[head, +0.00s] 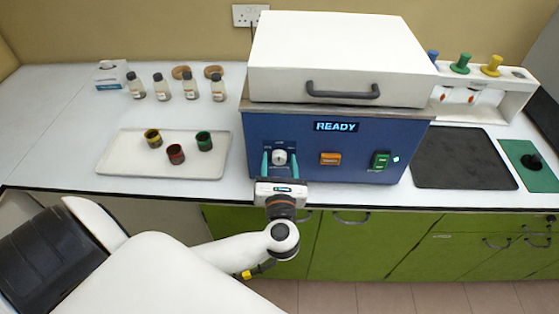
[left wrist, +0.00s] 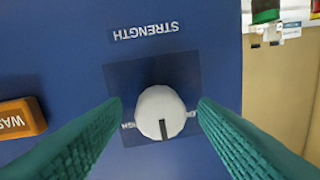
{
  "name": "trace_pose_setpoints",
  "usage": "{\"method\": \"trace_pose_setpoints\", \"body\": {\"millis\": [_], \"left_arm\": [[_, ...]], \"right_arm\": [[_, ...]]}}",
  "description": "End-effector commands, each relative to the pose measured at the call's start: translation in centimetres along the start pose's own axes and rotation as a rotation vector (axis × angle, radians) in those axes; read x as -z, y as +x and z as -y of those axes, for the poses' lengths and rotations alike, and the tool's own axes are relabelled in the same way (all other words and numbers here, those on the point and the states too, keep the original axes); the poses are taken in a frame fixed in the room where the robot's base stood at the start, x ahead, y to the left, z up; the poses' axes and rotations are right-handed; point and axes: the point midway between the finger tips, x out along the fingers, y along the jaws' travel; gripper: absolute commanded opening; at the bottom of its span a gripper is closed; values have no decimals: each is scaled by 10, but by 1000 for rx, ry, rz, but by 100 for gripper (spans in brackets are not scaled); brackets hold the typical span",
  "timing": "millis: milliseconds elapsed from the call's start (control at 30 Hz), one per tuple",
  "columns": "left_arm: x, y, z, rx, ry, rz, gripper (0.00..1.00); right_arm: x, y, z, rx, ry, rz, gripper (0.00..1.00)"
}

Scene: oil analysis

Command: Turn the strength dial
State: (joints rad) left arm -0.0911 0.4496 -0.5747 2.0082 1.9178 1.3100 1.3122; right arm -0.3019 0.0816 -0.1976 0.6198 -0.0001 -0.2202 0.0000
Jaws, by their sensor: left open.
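The strength dial (head: 279,157) is a round white knob on the left of the blue machine's front panel. In the left wrist view the dial (left wrist: 160,112) sits on a dark square plate, with a dark pointer mark at its lower edge and an upside-down STRENGTH label (left wrist: 146,31) above. My left gripper (head: 279,160) is in front of the panel with its green fingers either side of the dial. In the left wrist view the fingers of my left gripper (left wrist: 160,112) are open around the knob, with small gaps showing. My right gripper is not in view.
The machine (head: 335,125) has a READY display, an orange button (head: 330,159), a green switch (head: 381,160) and a white lid (head: 340,55) with a dark handle. A tray (head: 120,157) with three small jars and several bottles stand to the left. A black mat (head: 462,158) lies right.

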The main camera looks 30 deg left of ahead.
Motion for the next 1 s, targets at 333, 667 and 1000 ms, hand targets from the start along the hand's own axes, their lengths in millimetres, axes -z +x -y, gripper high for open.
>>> {"method": "trace_pose_setpoints", "body": {"millis": [333,667,1000], "left_arm": [[0,1,0,0,0,0,39],[0,0,0,0,5,1,9],[0,0,1,3,132,-6,9]], "right_arm": [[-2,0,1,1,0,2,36],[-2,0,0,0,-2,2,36],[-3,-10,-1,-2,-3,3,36]]}}
